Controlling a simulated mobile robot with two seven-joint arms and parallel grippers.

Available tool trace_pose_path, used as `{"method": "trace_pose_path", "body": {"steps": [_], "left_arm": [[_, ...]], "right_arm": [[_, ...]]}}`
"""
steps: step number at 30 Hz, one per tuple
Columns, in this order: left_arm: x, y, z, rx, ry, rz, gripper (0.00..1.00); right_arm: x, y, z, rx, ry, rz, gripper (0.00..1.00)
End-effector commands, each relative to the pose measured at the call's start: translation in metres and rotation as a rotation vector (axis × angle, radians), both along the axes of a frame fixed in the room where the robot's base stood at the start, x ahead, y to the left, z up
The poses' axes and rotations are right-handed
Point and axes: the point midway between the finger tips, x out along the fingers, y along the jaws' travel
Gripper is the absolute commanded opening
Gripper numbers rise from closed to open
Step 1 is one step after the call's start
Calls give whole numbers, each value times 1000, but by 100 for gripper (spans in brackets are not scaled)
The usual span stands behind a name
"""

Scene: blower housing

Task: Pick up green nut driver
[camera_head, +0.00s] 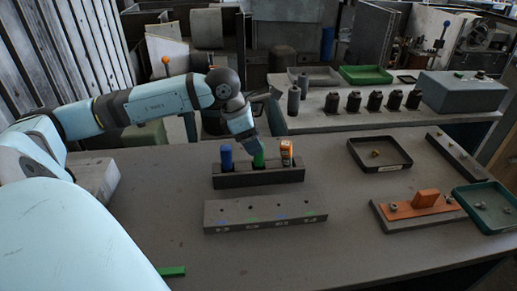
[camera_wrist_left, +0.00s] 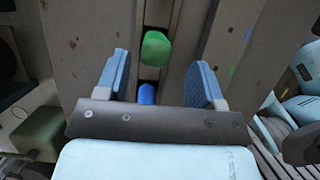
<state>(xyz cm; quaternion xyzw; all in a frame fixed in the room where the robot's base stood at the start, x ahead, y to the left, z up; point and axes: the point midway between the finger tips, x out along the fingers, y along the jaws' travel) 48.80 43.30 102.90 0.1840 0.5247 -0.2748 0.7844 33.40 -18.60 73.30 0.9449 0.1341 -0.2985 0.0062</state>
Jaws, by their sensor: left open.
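The green nut driver (camera_head: 258,158) stands upright in a dark rack (camera_head: 259,180), between a blue driver (camera_head: 226,157) and an orange-and-white one (camera_head: 286,153). My left gripper (camera_head: 253,140) is above the rack, at the top of the green handle; its fingers are hard to make out in the head view. In the left wrist view the gripper (camera_wrist_left: 160,62) is open and empty. The green handle (camera_wrist_left: 156,48) shows between and just beyond the fingertips. The blue handle (camera_wrist_left: 147,94) shows lower, partly hidden by the gripper. My right gripper is not in view.
A grey block with small holes and coloured marks (camera_head: 265,215) lies in front of the rack. A dark tray (camera_head: 380,153), an orange fixture (camera_head: 424,201) and a green tray (camera_head: 490,207) are to the right. A second bench with several dark cylinders (camera_head: 375,100) is behind.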

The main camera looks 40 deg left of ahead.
Motion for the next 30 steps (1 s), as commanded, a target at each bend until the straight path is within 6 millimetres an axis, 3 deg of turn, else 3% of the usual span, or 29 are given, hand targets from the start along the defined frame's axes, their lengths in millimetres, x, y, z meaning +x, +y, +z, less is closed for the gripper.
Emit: {"method": "trace_pose_path", "body": {"steps": [5, 15, 23, 26, 30], "left_arm": [[4, -3, -10, -1, 0, 0, 62], [21, -10, -51, -3, 0, 0, 62], [21, -11, -54, -1, 0, 0, 62], [21, -11, -54, -1, 0, 0, 43], [21, -11, -54, -1, 0, 0, 11]], "right_arm": [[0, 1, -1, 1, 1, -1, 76], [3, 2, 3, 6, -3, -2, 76], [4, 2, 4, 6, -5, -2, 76], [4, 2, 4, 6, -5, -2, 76], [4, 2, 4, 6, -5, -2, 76]]}}
